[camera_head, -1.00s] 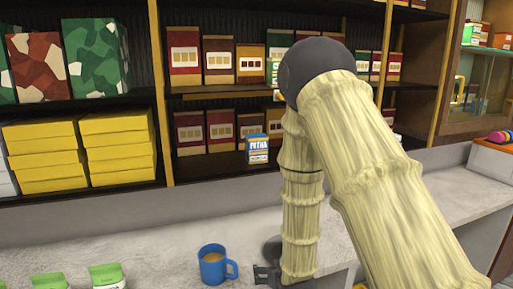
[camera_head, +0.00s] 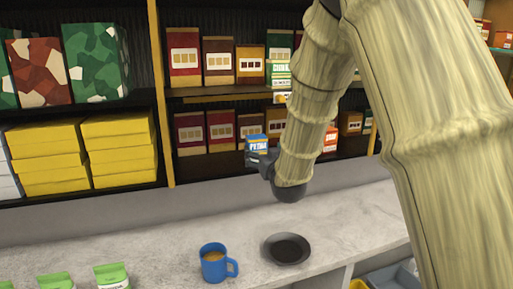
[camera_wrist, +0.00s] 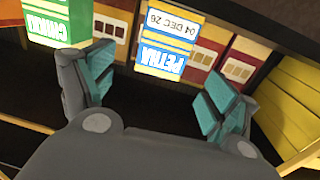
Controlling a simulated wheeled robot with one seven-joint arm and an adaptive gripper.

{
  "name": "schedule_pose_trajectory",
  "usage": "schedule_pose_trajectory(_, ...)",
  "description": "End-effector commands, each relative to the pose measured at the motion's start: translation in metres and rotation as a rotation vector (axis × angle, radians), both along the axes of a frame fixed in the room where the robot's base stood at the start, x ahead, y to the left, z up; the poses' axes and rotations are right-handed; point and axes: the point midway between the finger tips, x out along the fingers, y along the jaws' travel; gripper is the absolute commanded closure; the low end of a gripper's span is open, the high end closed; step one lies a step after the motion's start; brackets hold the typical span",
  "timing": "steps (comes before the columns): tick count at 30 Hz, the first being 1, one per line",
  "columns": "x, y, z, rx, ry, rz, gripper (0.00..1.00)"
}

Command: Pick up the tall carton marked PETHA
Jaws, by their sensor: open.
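The PETHA carton (camera_head: 257,140) is small in the head view, blue and white, on the lower middle shelf in front of dark red boxes. My gripper (camera_head: 262,160) is just in front of it and hides its lower part. In the wrist view the PETHA carton (camera_wrist: 168,42) appears upside down, its blue-lettered face toward me. My gripper (camera_wrist: 157,84) is open there, with one teal-padded finger to each side of the carton's line. The carton looks just beyond the fingertips; I see no contact.
A green-and-white carton (camera_wrist: 58,22) stands left of the fingers in the wrist view. Yellow boxes (camera_head: 122,148) are stacked left of the shelf divider (camera_head: 161,100). A blue mug (camera_head: 213,263) and a dark bowl (camera_head: 288,249) stand on the counter (camera_head: 170,240).

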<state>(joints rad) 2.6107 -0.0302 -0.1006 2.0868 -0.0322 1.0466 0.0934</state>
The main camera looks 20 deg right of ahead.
Motion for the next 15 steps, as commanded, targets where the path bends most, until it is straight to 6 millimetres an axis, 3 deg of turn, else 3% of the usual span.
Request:
schedule_pose_trajectory(4, 0.018, -0.001, 0.002, 0.000, 0.001, 0.000, 0.12)
schedule_pose_trajectory(15, 0.037, -0.001, 0.003, -0.001, 0.002, 0.000, 0.12)
